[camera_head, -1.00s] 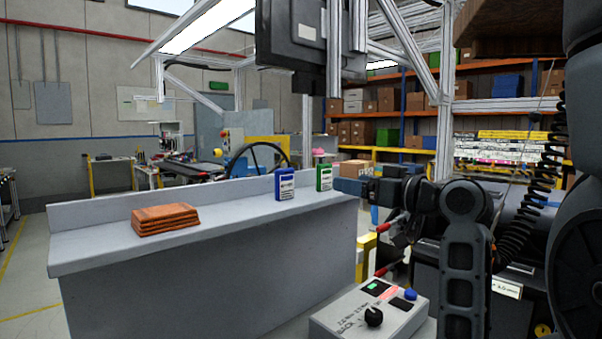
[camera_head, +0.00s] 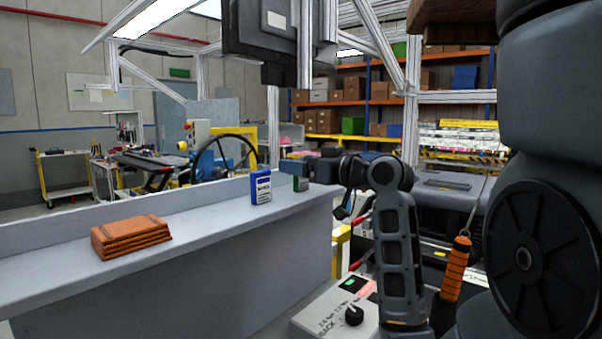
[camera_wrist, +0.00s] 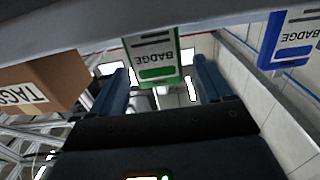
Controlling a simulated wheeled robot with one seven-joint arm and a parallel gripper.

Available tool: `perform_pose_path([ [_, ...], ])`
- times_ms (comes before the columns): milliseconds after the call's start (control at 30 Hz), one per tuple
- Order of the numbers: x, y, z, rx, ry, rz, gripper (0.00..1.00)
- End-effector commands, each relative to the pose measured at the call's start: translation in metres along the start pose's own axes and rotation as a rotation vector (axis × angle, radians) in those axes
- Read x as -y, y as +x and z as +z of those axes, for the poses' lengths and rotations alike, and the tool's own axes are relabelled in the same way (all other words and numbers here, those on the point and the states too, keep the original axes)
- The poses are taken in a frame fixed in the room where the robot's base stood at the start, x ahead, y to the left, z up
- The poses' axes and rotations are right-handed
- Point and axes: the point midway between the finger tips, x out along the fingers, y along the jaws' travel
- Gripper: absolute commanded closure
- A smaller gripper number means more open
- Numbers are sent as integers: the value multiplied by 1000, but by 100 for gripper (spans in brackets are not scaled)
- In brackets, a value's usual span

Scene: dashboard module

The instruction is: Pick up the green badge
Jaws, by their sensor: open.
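The green badge (camera_head: 301,184) stands upright on the grey counter (camera_head: 200,222), to the right of the blue badge (camera_head: 261,187). Its upper part is hidden behind my gripper (camera_head: 292,167) in the head view. In the wrist view, which is upside down, the green badge (camera_wrist: 152,50) shows between the two blue fingers of my gripper (camera_wrist: 162,75). The fingers are spread apart, with a gap on each side of the badge. The blue badge (camera_wrist: 288,40) shows at the right of the wrist view, outside the fingers.
A folded orange cloth (camera_head: 130,236) lies at the left of the counter. A brown box labelled TAGS (camera_wrist: 42,85) is at the left of the wrist view. A control box (camera_head: 330,312) with a black knob stands below my arm. The counter between cloth and blue badge is clear.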

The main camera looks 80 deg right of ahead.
Motion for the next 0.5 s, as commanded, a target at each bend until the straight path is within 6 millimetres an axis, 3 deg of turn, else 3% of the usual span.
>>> perform_pose_path([
  [267, 0, 5, 1, 0, -1, 1, 21],
  [500, 0, 4, 0, 0, 0, 1, 42],
])
